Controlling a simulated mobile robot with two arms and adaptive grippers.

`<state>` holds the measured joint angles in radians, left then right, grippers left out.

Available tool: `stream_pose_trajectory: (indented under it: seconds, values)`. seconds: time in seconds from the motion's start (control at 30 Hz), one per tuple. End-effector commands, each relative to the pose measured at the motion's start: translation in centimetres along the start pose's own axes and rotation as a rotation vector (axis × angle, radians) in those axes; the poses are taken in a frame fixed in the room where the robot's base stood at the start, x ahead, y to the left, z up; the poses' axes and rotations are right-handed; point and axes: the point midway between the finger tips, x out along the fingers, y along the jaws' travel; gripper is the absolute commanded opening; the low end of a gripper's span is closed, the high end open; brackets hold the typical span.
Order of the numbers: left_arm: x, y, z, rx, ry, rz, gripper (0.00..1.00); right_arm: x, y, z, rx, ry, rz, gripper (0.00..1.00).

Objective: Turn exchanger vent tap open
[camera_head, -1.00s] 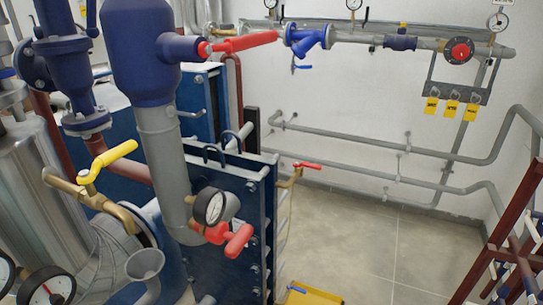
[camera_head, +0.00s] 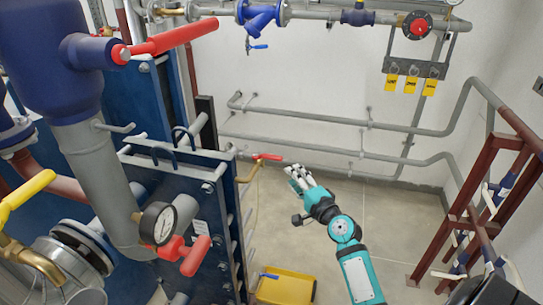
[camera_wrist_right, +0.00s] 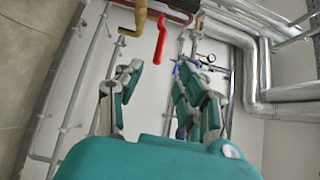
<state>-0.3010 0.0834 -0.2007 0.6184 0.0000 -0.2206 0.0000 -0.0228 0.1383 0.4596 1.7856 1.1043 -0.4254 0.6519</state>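A small brass tap (camera_head: 250,170) with a red lever (camera_head: 268,157) sticks out from the right side of the blue plate exchanger (camera_head: 170,215). The lever points right, roughly level. No label on it can be read. My right gripper (camera_head: 296,172) is just right of and slightly below the lever's end, apart from it in the picture. In the right wrist view, the gripper (camera_wrist_right: 158,78) has its fingers spread with nothing between them. The red lever (camera_wrist_right: 160,38) and brass tap body (camera_wrist_right: 140,16) show beyond the fingertips. My left gripper is not in view.
A large red lever (camera_head: 172,38), a gauge (camera_head: 158,223) with a red handle (camera_head: 196,256) and a yellow lever (camera_head: 24,194) are at the left. A yellow box (camera_head: 286,288) is on the floor. A dark red rack (camera_head: 480,180) is at the right.

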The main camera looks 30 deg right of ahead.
Motion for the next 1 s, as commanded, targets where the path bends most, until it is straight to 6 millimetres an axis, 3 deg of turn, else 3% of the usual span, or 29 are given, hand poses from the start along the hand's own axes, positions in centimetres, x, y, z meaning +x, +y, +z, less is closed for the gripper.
stream_pose_trajectory:
  seconds: [0.3,0.5,0.7,1.0]
  values:
    - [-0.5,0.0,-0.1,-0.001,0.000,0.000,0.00,7.2,-0.1,0.0,0.000,-0.001,-0.001,0.38]
    - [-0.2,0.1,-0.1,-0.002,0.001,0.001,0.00,10.4,0.0,0.0,-0.001,0.000,0.000,0.38]
    - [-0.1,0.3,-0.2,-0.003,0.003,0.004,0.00,11.9,0.1,0.1,-0.001,-0.001,0.001,0.38]
    - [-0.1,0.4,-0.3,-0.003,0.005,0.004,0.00,12.1,0.1,0.1,-0.002,-0.001,0.001,0.38]
